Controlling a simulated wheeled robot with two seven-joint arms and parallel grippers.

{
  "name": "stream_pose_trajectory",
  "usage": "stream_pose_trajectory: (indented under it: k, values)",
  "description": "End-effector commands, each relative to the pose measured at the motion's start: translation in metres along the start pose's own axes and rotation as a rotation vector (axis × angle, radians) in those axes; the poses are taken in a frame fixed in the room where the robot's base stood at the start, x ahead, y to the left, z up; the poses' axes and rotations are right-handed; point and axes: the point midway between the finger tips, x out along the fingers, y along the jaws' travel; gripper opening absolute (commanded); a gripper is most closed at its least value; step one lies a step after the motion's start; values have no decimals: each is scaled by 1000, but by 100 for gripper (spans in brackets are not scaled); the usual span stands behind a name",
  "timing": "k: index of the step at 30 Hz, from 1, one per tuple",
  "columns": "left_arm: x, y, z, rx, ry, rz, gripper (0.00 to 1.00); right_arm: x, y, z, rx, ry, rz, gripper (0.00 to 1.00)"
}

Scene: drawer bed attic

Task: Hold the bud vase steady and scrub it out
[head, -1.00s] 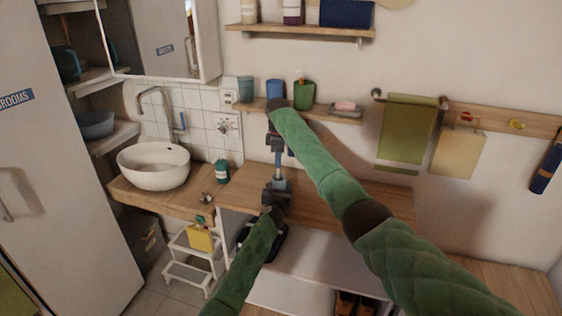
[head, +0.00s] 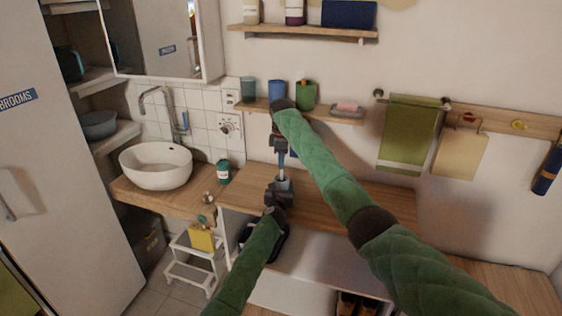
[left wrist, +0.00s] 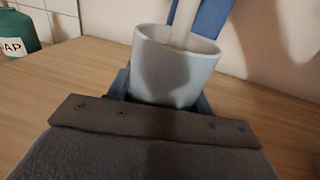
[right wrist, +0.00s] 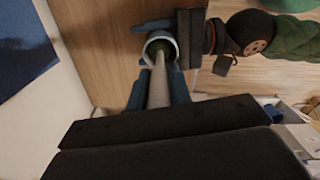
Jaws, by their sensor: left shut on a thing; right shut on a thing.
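The bud vase (head: 285,184) is a small pale cup-like vessel, upright just above or on the wooden counter; I cannot tell which. It fills the middle of the left wrist view (left wrist: 172,68). My left gripper (head: 278,190) is shut on it from the near side. My right gripper (head: 281,153) is above the vase, shut on a pale, rod-like brush handle (right wrist: 158,82). The handle runs down into the vase's mouth, also seen in the left wrist view (left wrist: 184,22). The brush's lower end is hidden inside the vase.
The wooden counter (head: 345,200) is mostly clear on the right. A green soap bottle (head: 223,172) and white basin (head: 156,166) stand left. A shelf with several cups, including a blue one (head: 277,91), and a soap dish (head: 346,111) is behind my right arm.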

Motion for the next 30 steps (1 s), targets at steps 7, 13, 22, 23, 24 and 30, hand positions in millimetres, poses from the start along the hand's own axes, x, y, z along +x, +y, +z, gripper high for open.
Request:
stream_pose_trajectory:
  k: [7,13,22,23,24,30]
  values:
    - [0,0,0,0,0,0,25,-1,0,0,0,0,1,0]
    - [0,0,0,0,0,0,25,-13,0,0,1,0,1,0]
    - [0,0,0,0,0,0,25,-32,0,0,1,-1,0,0]
    - [0,0,0,0,0,0,25,-34,0,0,1,-1,0,0]
    - [0,0,0,0,0,0,25,-36,0,0,1,-1,0,0]
    - [0,0,0,0,0,0,25,-50,0,0,1,0,2,0]
